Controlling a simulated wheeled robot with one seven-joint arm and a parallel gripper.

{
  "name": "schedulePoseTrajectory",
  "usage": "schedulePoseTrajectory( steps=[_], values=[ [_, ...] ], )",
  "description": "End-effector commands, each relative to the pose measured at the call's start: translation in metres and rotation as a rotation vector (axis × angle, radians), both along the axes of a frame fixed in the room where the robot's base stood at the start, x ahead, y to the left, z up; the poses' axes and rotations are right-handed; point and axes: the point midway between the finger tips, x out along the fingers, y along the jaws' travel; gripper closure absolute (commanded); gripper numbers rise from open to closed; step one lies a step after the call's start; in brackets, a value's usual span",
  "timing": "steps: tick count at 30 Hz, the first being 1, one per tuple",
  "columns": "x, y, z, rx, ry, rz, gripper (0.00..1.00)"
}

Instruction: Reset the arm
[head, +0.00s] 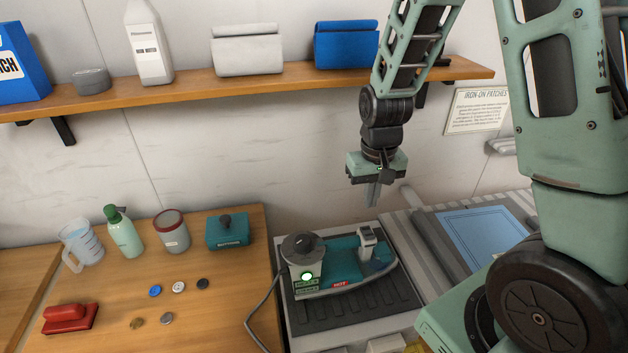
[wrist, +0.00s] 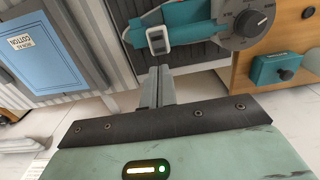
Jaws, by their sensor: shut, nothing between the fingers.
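My gripper (head: 373,192) hangs below my green arm in the head view, fingers pointing down and pressed together. It is in the air above the back of a teal iron (head: 340,268) with a grey dial, and nothing is between its fingers. The wrist view shows the closed fingers (wrist: 159,88) pointing toward the iron (wrist: 190,28), apart from it. The iron rests on a dark ribbed mat (head: 350,309). A green light glows on its front, beside a red label reading HOT.
A wooden shelf (head: 200,92) with boxes and a bottle runs along the wall behind. A blue panel (head: 482,238) lies at right. A cord runs from the iron.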

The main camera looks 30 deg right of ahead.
Motion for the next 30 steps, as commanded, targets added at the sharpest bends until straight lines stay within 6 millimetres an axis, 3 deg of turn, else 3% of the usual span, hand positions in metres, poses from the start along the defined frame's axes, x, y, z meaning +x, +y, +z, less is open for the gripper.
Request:
schedulePoseTrajectory(
  steps=[6,8,11,13,15,19,24,30],
  values=[
    [0.000,0.000,0.000,0.000,0.000,0.000,1.00],
    [-0.002,0.018,-0.001,0.014,-0.005,0.046,1.00],
    [-0.013,0.066,0.001,0.047,-0.014,0.177,1.00],
    [-0.031,0.108,0.003,0.070,-0.019,0.306,1.00],
    [-0.057,0.147,0.006,0.086,-0.022,0.449,1.00],
    [-0.114,0.199,0.008,0.086,-0.025,0.704,1.00],
    [-0.165,0.223,0.008,0.059,-0.025,0.909,1.00],
    [-0.179,0.226,0.010,0.049,-0.025,0.961,1.00]
  ],
)
